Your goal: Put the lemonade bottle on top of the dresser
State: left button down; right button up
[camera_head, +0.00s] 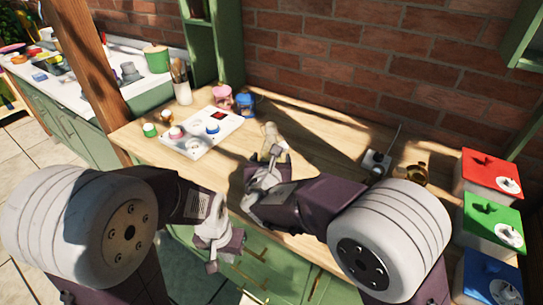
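A pale, see-through bottle (270,134), which looks like the lemonade bottle, is on the wooden top of the green dresser (325,150), near the middle. My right gripper (274,158) is just in front of it and hides its lower part. I cannot tell whether the fingers touch the bottle or are closed around it. My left gripper (226,252) hangs lower, in front of the dresser's green front. Its fingers look apart, with nothing between them.
A white panel with knobs (202,132), a pink mug (222,97) and a blue mug (245,103) stand left of the bottle. Red (487,175), green (490,220) and blue (490,279) boxes line the right. A wooden post (85,55) rises at the left.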

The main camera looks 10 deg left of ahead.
jog(key=p+v, duration=0.1)
jog(key=v, duration=0.8)
jog(key=shift+s, duration=0.1)
